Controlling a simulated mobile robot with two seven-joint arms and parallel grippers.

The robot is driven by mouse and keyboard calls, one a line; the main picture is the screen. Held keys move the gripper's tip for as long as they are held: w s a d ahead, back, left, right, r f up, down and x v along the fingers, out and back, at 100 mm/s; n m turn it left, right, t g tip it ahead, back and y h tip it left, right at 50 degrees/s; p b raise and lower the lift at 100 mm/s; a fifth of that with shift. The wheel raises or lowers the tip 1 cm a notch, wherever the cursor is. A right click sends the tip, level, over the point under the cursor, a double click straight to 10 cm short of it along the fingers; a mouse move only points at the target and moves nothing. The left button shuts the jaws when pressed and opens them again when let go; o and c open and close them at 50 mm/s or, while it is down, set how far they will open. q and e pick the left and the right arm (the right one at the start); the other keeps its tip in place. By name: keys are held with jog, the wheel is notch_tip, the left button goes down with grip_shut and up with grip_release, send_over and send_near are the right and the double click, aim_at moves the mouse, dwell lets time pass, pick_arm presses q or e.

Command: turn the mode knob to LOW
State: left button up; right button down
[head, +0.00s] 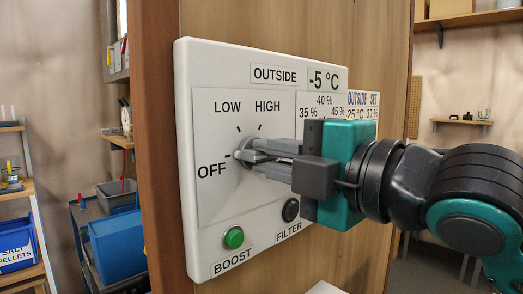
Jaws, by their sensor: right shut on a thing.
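The white control panel (260,218) is fixed to a wooden post. Its mode knob (241,155) is grey, on a white plate marked OFF at the left, LOW at the upper left and HIGH at the upper right. My right gripper (250,153) comes in from the right, its fingers shut on the knob. The fingers hide much of the knob, so I cannot tell for certain which mark it points at; its visible end lies near the OFF side. My left gripper is not in view.
Below the knob are a green BOOST button (234,238) and a black FILTER button (291,210). An OUTSIDE display (323,79) reads -5 °C. My right gripper partly covers a percentage dial at the right. Blue bins (118,240) stand behind at the left.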

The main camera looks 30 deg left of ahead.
jog(key=m+p, duration=0.1)
jog(key=m, duration=0.3)
jog(key=shift+p, duration=0.35)
jog(key=m, duration=0.4)
jog(key=shift+m, duration=0.4)
